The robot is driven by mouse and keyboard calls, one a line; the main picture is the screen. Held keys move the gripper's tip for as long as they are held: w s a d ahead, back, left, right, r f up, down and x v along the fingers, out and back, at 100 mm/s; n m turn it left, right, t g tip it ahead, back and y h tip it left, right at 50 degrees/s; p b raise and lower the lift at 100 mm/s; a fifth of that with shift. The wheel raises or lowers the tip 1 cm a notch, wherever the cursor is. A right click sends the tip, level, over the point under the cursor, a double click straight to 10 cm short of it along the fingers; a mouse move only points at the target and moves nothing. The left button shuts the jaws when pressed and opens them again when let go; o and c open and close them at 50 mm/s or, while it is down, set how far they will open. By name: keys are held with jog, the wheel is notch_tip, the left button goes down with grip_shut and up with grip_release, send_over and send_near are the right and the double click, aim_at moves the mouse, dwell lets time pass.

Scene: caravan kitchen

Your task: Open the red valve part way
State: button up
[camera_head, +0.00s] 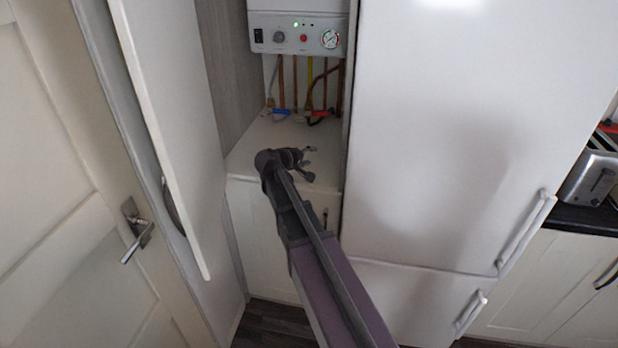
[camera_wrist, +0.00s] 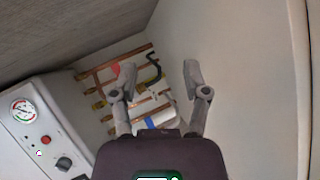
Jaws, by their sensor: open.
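The red valve (camera_head: 317,120) sits low on the copper pipes under the boiler, at the back of the alcove. In the wrist view a red patch of the valve (camera_wrist: 115,70) shows just beside my left finger, which partly hides it. My gripper (camera_head: 309,162) is open and empty, above the white cabinet top and in front of the pipes. In the wrist view its two fingers (camera_wrist: 160,72) stand well apart, with pipes and a black hose visible between and behind them. I cannot tell whether a finger touches the valve.
The boiler (camera_head: 295,36) hangs above. A tall white fridge (camera_head: 450,140) bounds the right side, and an open cupboard door (camera_head: 165,130) stands at left.

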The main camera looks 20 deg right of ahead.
jog(key=s+f+y, duration=0.1)
jog(key=s, duration=0.1)
jog(key=s+a+m+g+p, duration=0.1)
jog(key=s, duration=0.1)
jog(key=s+a+f+y, duration=0.1)
jog(key=s, duration=0.1)
jog(key=shift+f+g+y, duration=0.3)
jog(key=shift+g, duration=0.1)
jog(key=shift+s+a+f+m+g+y+p, duration=0.15)
jog(key=shift+s+a+f+m+p, duration=0.05)
jog(key=shift+s, duration=0.15)
jog(key=shift+s+a+f+m+g+y+p, duration=0.15)
jog(key=shift+s+a+m, duration=0.05)
jog(key=shift+s, duration=0.15)
